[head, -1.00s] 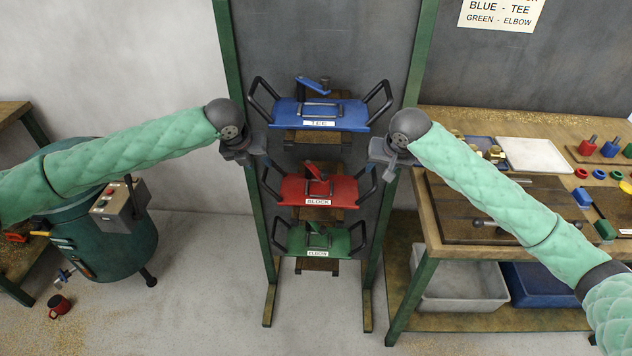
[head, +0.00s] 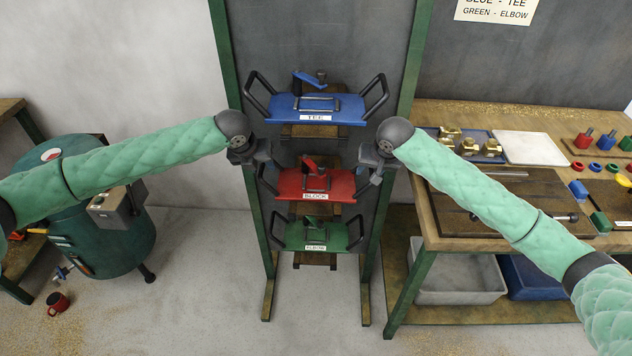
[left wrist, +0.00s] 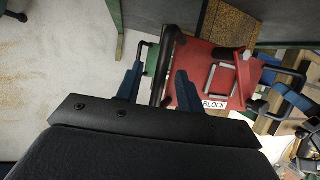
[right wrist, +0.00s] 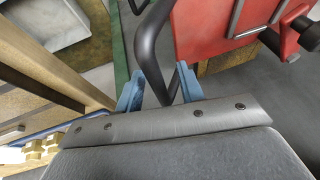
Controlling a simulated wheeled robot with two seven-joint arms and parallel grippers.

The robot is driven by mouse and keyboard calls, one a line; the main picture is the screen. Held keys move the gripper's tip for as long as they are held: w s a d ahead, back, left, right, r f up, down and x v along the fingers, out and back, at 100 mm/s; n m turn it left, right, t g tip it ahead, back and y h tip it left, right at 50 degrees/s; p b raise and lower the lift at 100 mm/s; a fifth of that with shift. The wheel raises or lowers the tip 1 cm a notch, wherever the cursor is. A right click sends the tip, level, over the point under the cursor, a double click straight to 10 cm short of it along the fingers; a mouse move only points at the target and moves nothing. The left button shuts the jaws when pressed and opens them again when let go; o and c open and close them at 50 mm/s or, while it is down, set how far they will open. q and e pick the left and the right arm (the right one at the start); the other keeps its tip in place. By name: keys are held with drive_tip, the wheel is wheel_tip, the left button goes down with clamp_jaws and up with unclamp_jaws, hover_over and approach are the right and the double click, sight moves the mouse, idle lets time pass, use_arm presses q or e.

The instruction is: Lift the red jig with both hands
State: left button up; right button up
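The red jig (head: 328,185), labelled BLOCK, rests on the middle level of the rack, with a black handle at each end. My left gripper (head: 264,160) is at its left handle. In the left wrist view the fingers (left wrist: 158,88) are apart, with the black handle (left wrist: 168,50) between them, nearer the right finger. My right gripper (head: 374,170) is at the right handle. In the right wrist view its fingers (right wrist: 158,88) are apart, with the black handle (right wrist: 148,40) running between them. Neither gripper is closed on a handle.
The blue TEE jig (head: 345,108) sits just above, and the green ELBOW jig (head: 295,236) just below. Green rack posts (head: 388,150) stand either side. A workbench (head: 425,210) is on the right, with bins beneath. A green drum (head: 105,240) stands at left.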

use_arm(q)
drive_tip(key=shift+w+d+f, duration=0.15)
drive_tip(key=shift+w+f, duration=0.05)
drive_tip(key=shift+f, duration=0.4)
use_arm(e)
drive_tip(key=shift+w+a+f, duration=0.1)
drive_tip(key=shift+w+f, duration=0.15)
drive_tip(key=shift+f, duration=0.3)
use_arm(q)
drive_tip(key=shift+c, duration=0.2)
use_arm(e)
drive_tip(key=shift+c, duration=0.2)
use_arm(q)
clamp_jaws()
use_arm(e)
clamp_jaws()
use_arm(q)
drive_tip(key=shift+r, duration=0.1)
use_arm(e)
drive_tip(key=shift+r, duration=0.1)
